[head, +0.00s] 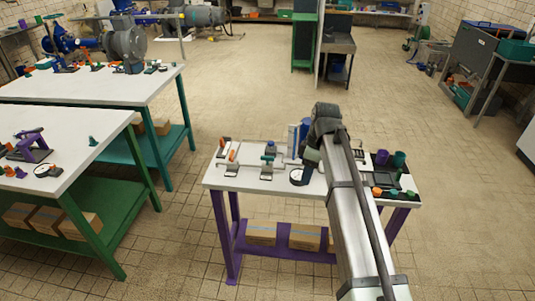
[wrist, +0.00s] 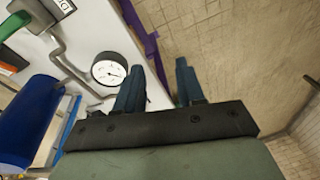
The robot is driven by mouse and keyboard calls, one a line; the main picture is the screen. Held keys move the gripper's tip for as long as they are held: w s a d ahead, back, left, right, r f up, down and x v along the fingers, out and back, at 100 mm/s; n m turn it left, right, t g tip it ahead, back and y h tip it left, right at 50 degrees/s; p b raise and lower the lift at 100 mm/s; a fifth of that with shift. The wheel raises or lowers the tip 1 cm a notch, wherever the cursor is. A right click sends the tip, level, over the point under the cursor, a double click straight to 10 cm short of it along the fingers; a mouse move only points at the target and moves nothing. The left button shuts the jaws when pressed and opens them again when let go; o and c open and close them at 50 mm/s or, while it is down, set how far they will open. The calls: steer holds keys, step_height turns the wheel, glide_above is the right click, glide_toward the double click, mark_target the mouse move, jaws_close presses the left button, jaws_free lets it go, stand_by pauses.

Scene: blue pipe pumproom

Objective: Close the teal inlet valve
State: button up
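A small teal-handled valve (head: 268,158) sits on the pipework on the white top of the purple-legged table, left of my arm. In the wrist view a green handle (wrist: 13,24) shows at the upper left corner, on a grey pipe fitting; I cannot tell for sure that it is the same valve. My gripper (wrist: 158,72) is open and empty, its two blue fingers apart. It is over the table's edge, beside the round gauge (wrist: 108,69), and clear of the green handle. In the head view my wrist hides most of the gripper.
An orange-handled valve (head: 232,155) stands further left. A blue cylinder (wrist: 30,118) is close at the left of the wrist view. A dark tray (head: 382,180) and purple and green cups (head: 398,159) are right of my arm. Open floor lies around the table.

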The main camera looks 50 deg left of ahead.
steer(key=s+a+r+n, duration=0.2)
steer(key=s+a+r, duration=0.1)
steer(key=a+r, duration=0.7)
steer(key=t, duration=0.2)
glide_above(267, 161)
steer(key=shift+n, duration=0.3)
steer(key=f, duration=1.4)
steer(key=shift+w+a, duration=0.2)
steer(key=shift+w, duration=0.05)
steer(key=shift+c, duration=0.2)
jaws_close()
